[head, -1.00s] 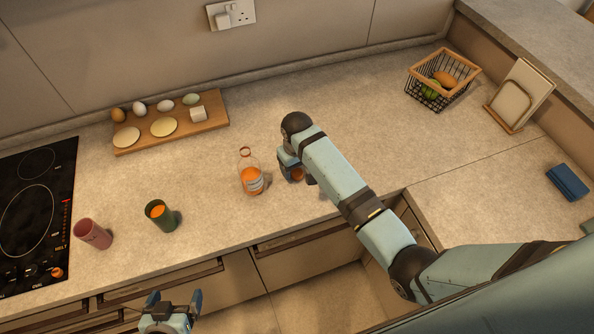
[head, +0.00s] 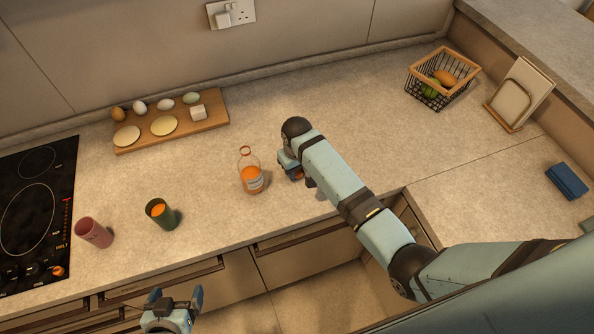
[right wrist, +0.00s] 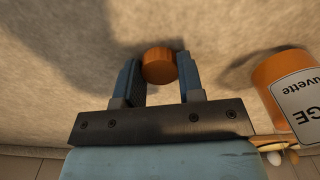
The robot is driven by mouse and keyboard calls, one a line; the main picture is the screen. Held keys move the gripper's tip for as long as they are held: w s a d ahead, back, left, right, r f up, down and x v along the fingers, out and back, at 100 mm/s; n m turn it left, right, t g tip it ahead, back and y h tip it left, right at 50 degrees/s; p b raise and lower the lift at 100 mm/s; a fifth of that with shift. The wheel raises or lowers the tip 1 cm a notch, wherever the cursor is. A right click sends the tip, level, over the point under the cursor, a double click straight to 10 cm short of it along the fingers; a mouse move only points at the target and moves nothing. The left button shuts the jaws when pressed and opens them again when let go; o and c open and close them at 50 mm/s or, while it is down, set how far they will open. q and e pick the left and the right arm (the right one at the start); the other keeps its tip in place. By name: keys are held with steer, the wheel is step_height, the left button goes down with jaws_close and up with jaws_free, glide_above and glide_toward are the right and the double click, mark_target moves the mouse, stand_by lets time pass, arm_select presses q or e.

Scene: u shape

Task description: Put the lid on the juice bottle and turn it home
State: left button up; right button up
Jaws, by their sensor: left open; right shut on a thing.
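The juice bottle (head: 251,177) stands upright on the counter, clear with orange juice, a white label and an open neck with an orange ring. Its labelled side (right wrist: 295,97) also shows at the right of the right wrist view. My right gripper (head: 292,174) is just right of the bottle, apart from it. In the right wrist view it is shut on the orange lid (right wrist: 159,66), held between the fingertips above the counter. In the head view the lid (head: 298,174) is partly hidden by the gripper. My left gripper (head: 174,297) is open and empty, in front of the counter edge.
A green cup (head: 160,214) with orange contents and a pink cup (head: 93,232) stand left of the bottle. A wooden board (head: 172,121) with eggs and round pieces lies behind. A hob is at far left, a wire basket (head: 443,79) at back right. The counter behind the bottle is clear.

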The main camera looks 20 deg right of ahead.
arm_select(q)
steer(key=shift+w+f, duration=0.1)
steer(key=shift+f, duration=0.05)
arm_select(e)
step_height(320, 180, up, 20)
stand_by(0.5)
arm_select(q)
steer(key=shift+r, duration=0.2)
